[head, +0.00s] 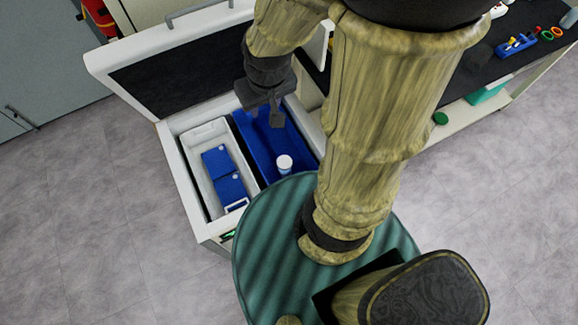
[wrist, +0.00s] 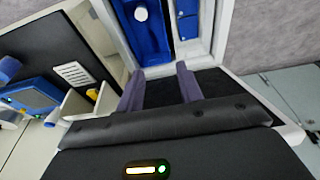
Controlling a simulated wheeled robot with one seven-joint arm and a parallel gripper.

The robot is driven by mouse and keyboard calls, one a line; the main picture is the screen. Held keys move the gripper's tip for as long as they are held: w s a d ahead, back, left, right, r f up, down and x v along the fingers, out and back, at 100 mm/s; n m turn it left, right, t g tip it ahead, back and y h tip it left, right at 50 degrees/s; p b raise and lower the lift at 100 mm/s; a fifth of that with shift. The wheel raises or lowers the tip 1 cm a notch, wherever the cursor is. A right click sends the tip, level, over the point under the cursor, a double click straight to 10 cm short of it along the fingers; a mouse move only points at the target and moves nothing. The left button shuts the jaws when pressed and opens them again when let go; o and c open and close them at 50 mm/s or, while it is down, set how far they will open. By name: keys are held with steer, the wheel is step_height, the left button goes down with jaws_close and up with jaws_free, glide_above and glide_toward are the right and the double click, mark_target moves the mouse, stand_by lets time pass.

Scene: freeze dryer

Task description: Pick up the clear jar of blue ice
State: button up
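The jar (head: 284,164) shows a white lid and a pale body. It stands in the near end of a blue bin (head: 243,128) inside an open chest freezer (head: 180,165). In the wrist view the jar (wrist: 141,13) is near the top, left of centre. The jar's contents are too small to tell. My gripper (head: 266,112) is over the far end of the blue bin, apart from the jar. In the wrist view the two fingers of my gripper (wrist: 161,82) are spread with nothing between them.
The freezer lid (head: 185,48) stands raised at the back. A white basket (head: 196,136) with blue packs (head: 220,172) sits left of the blue bin. A dark-topped bench (head: 490,70) with small tools stands at the right. Floor is clear at the left.

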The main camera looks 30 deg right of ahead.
steer(key=shift+o, duration=1.3)
steer(key=o, duration=0.3)
steer(key=shift+w+f, duration=0.1)
steer(key=shift+f, duration=0.2)
steer(key=o, duration=0.5)
steer(key=w+d+f+n+b, duration=0.1)
steer(key=w+f+n+b, duration=0.1)
steer(key=f, duration=0.5)
steer(key=w+d+f+n+g+b, duration=0.1)
steer(key=w+d+f+n+b, duration=0.1)
steer(key=f+n+b, duration=0.3)
steer(key=w+d+f+n+b, duration=0.1)
steer(key=f+n+b, duration=0.3)
steer(key=f, duration=0.5)
steer(key=shift+w+d+f+g+h+b, duration=0.2)
steer(key=shift+w+b, duration=0.25)
steer(key=shift+b, duration=0.2)
steer(key=shift+w+d+f+g+h+b, duration=0.1)
steer(key=shift+w+d+f+b, duration=0.1)
steer(key=shift+w+b, duration=0.35)
steer(key=shift+o, duration=0.2)
steer(key=w+d+f+n+b, duration=0.1)
steer(key=f+n+b, duration=0.4)
steer(key=f, duration=0.5)
steer(key=w+d+f+n+g+b, duration=0.1)
steer(key=f+n+b, duration=0.4)
steer(key=f, duration=0.6)
steer(key=shift+w+d+n, duration=0.45)
steer(key=shift+d+n, duration=0.35)
steer(key=shift+d, duration=0.15)
